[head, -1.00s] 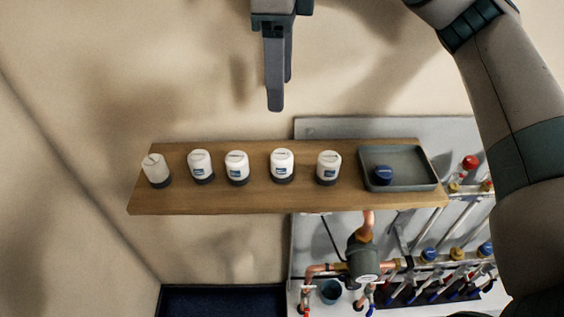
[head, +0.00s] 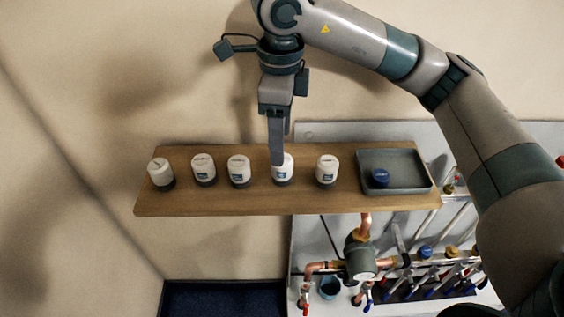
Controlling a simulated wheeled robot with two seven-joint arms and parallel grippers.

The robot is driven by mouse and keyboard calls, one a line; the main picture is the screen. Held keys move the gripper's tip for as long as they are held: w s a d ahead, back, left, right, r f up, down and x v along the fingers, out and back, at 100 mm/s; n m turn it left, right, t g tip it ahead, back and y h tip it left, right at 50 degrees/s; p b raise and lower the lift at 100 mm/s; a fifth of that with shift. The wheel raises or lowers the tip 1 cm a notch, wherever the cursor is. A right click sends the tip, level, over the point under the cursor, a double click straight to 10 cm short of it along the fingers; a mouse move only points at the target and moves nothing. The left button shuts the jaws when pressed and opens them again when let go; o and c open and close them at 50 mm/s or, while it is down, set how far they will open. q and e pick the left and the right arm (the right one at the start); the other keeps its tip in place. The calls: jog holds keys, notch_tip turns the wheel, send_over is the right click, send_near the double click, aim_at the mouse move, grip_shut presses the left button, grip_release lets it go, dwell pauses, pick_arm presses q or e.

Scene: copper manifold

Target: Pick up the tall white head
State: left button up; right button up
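Several white heads with dark bases stand upright in a row on a wooden shelf (head: 230,204). My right gripper (head: 280,150) points down at the fourth white head from the left (head: 288,172). One finger hides the left part of that head; the other finger is behind and partly covered. The two fingertips look apart, so the gripper appears open, and I cannot tell whether it touches the head. The other white heads are the leftmost (head: 160,171), second (head: 203,165), third (head: 238,168) and rightmost (head: 326,168). Which is tallest is hard to tell. My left gripper is not in view.
Below the shelf are copper pipes (head: 362,222), a dark round pump (head: 360,260) and several valves on a grey panel (head: 310,240). The wall stands close behind the shelf.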

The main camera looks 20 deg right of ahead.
aim_at(282, 169)
jog(key=shift+f, duration=0.85)
jog(key=shift+s+f+p, duration=0.1)
jog(key=shift+f+p, duration=0.6)
jog(key=shift+p, duration=0.15)
notch_tip(282, 169, down, 3)
jog(key=shift+s+d+r+p, duration=0.1)
jog(key=shift+p, duration=0.8)
jog(key=shift+f, duration=0.5)
jog(key=c, duration=1.2)
